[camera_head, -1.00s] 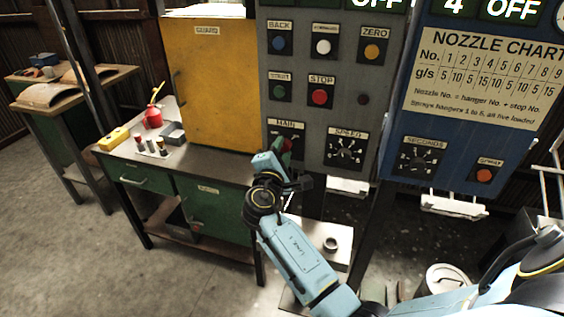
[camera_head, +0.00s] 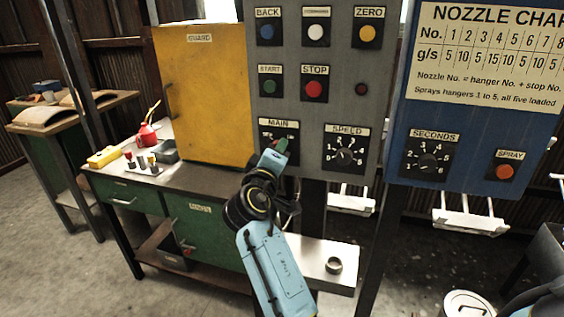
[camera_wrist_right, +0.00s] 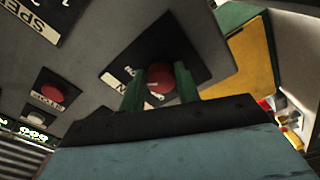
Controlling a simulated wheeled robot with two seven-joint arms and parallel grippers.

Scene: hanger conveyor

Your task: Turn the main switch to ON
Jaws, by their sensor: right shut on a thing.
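The main switch is on the grey panel under the MAIN label (camera_head: 278,123); its dark plate (camera_head: 291,127) shows in the head view, with my right gripper (camera_head: 281,147) covering its lower part. In the right wrist view the switch's round red knob (camera_wrist_right: 161,78) sits on its dark plate (camera_wrist_right: 135,57), between the two green fingers of my right gripper (camera_wrist_right: 160,86). The fingers are shut on the knob, one on each side. The knob's pointer and its ON or OFF position cannot be made out. My left gripper is not in view.
The speed dial (camera_head: 345,156) is just right of the switch, with the red stop button (camera_head: 314,89) and green start button (camera_head: 269,87) above. A yellow guard box (camera_head: 203,95) stands left on the workbench (camera_head: 200,181). The blue panel (camera_head: 470,160) is farther right.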

